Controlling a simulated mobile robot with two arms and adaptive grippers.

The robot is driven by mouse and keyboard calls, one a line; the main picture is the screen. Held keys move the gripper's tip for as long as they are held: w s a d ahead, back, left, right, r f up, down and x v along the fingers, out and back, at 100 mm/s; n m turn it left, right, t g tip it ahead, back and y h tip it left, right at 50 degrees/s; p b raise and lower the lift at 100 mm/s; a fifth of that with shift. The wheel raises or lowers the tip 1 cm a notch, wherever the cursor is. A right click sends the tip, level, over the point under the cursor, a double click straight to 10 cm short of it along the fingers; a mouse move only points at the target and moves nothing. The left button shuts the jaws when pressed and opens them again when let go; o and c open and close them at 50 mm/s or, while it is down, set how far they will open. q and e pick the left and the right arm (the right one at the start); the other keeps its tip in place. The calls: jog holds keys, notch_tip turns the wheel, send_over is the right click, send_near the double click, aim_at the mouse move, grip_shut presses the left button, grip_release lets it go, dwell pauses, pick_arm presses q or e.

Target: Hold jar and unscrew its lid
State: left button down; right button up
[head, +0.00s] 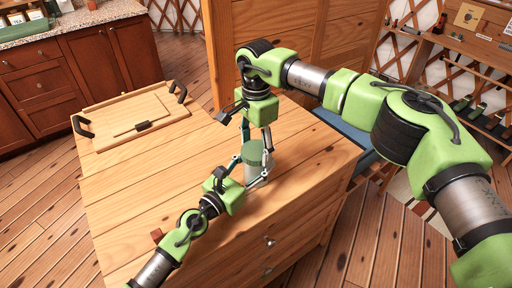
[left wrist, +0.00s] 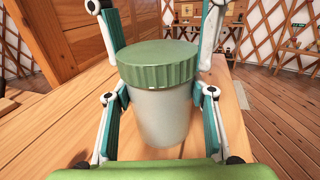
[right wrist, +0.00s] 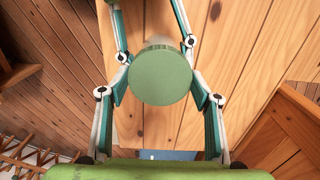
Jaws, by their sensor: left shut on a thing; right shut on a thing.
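The jar (head: 253,173) stands upright on the wooden cabinet top, near its right edge. It has a pale grey-white body and a ridged green lid (head: 257,150). In the left wrist view the jar body (left wrist: 160,118) sits between the fingers of my left gripper (left wrist: 160,98), which is shut on it from the side. My right gripper (right wrist: 161,78) comes from above and is shut on the round green lid (right wrist: 160,76). In the left wrist view the lid (left wrist: 158,62) sits level on the jar, with no visible gap. The jar body is mostly hidden in the right wrist view.
A wooden tray (head: 108,127) with black handles lies at the back left of the cabinet top (head: 150,190). A tall wooden panel (head: 290,35) stands behind. A wine rack (head: 465,75) is at the right.

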aim_at(256, 150)
jog(key=shift+r, duration=1)
jog(key=shift+r, duration=0.1)
jog(key=shift+r, duration=1.9)
pick_arm(q)
jog(key=c, duration=0.9)
grip_release()
jog(key=shift+o, duration=0.2)
